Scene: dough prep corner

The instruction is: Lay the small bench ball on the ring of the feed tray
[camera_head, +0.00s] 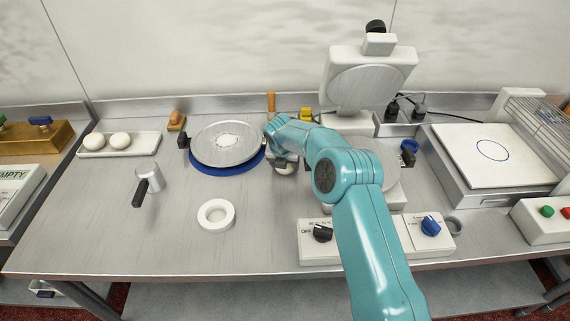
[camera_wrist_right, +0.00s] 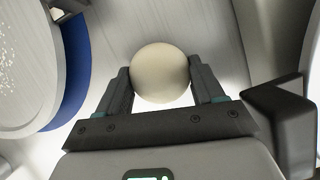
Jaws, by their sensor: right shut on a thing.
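A small pale dough ball (camera_wrist_right: 160,73) sits between the two fingers of my right gripper (camera_wrist_right: 160,80) in the wrist view. The gripper is shut on it. In the head view my right gripper (camera_head: 285,160) is just right of the round metal plate, mostly hidden by my teal arm, and the ball (camera_head: 284,169) shows only partly below it. The feed tray (camera_head: 465,142) is the flat white plate at the right, with a thin blue ring (camera_head: 492,150) drawn on it. The ring is empty. My left gripper is not in view.
A round plate (camera_head: 228,142) on a blue base, a white ring stand (camera_head: 216,215) and a black-handled cup (camera_head: 148,178) stand on the bench. The press (camera_head: 366,85), knob panel (camera_head: 320,244) and wire guard (camera_head: 535,120) are obstacles.

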